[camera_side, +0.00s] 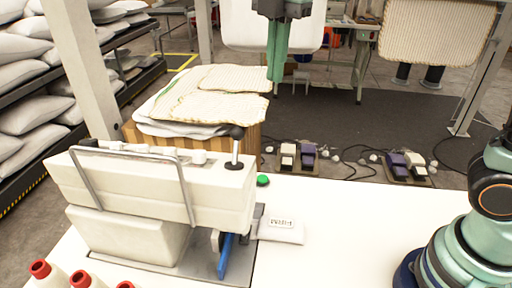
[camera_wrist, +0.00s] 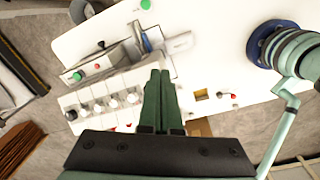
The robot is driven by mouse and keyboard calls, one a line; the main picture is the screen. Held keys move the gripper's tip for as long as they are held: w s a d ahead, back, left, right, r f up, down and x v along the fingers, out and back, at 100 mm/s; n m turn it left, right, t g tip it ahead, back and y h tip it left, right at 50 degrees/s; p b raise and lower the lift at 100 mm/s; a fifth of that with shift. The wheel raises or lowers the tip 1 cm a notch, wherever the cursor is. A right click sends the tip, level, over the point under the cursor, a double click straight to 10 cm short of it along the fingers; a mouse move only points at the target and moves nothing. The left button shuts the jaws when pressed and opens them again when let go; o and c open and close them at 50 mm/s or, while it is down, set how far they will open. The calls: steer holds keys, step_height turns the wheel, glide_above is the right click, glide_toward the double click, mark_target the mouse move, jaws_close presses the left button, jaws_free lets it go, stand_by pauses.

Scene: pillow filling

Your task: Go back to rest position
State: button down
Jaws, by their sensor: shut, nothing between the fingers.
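My gripper (camera_side: 276,62) hangs at the top middle of the side view, fingers pointing down, in the air and apart from the things around it. In the wrist view my gripper (camera_wrist: 160,74) shows its two green fingers together, with nothing between them. A cream sewing machine (camera_side: 160,190) stands on the white table (camera_side: 335,225) in the side view. It also shows in the wrist view, left of the fingertips. A small white labelled piece (camera_side: 281,228) lies beside the machine's needle end.
A stack of pillow covers (camera_side: 215,92) lies on a wooden crate behind the machine. Shelves of white pillows (camera_side: 25,115) stand at the left. Red-capped spools (camera_side: 80,279) are at the front left. Foot pedals (camera_side: 297,155) rest on the floor. The table's right middle is clear.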

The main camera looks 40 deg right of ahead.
steer(key=s+d+f+m+t, duration=0.2)
steer(key=s+d+f+m, duration=0.2)
steer(key=m, duration=0.6)
steer(key=s+d+f+m+t, duration=0.2)
steer(key=s+d+f+m, duration=0.2)
steer(key=d+m, duration=0.5)
steer(key=f+m, duration=0.2)
steer(key=shift+s+d+m+t, duration=0.2)
steer(key=shift+d+m+t, duration=0.1)
steer(key=shift+t, duration=0.1)
